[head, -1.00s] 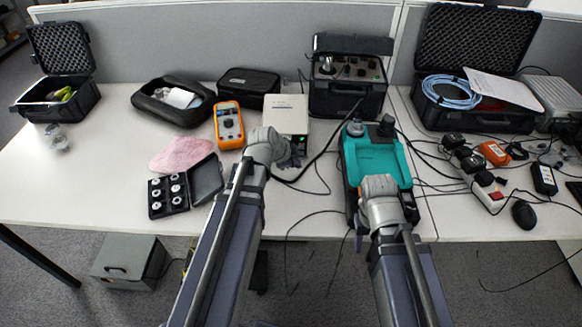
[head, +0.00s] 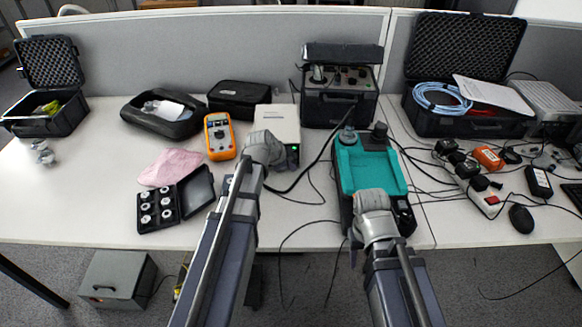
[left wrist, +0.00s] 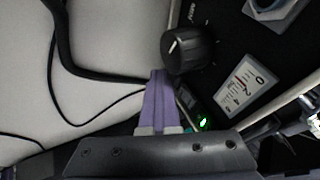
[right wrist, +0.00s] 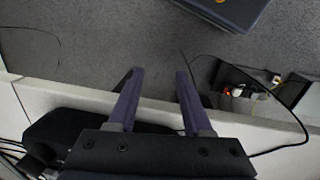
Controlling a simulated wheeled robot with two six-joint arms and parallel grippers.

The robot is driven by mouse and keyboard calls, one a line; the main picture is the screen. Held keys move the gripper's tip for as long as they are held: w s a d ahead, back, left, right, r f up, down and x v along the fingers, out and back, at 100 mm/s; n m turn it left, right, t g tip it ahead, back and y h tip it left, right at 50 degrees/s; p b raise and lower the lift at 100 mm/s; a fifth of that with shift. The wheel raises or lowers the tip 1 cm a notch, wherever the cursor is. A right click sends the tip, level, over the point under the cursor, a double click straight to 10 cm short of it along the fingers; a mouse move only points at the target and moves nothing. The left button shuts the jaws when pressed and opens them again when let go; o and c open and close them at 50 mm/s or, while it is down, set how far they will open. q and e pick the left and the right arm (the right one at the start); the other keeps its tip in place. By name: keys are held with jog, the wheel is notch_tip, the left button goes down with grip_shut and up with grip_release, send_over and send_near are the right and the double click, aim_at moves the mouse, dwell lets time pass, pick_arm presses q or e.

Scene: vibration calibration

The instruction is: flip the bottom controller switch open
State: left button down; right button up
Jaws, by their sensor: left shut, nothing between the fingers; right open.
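The controller is a pale box (head: 277,125) at the middle of the table, with a green light on its front, partly hidden by my left arm. In the left wrist view its dark panel (left wrist: 222,72) fills the right side, with a black knob (left wrist: 188,50), a dial label and a green-lit switch (left wrist: 204,122). My left gripper (left wrist: 158,76) is shut and empty, its fingertips by the knob's lower left; I cannot tell whether they touch the panel. The switch is right of the fingers, partly hidden. My right gripper (right wrist: 159,72) is open and empty near the table's front edge.
A teal device (head: 370,165) stands right of the controller, behind and beside my right gripper. An orange multimeter (head: 220,137) and an open weight case (head: 175,200) lie to the left. Black cables (head: 318,150) run near the controller. The table's far left is mostly clear.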

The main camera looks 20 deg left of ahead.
pick_arm(q)
jog(key=shift+r, duration=0.1)
pick_arm(e)
jog(key=shift+r, duration=0.1)
pick_arm(q)
jog(key=shift+w+r+p, duration=0.1)
jog(key=shift+r+p, duration=0.65)
jog(key=shift+p, duration=0.1)
pick_arm(e)
jog(key=shift+r, duration=0.75)
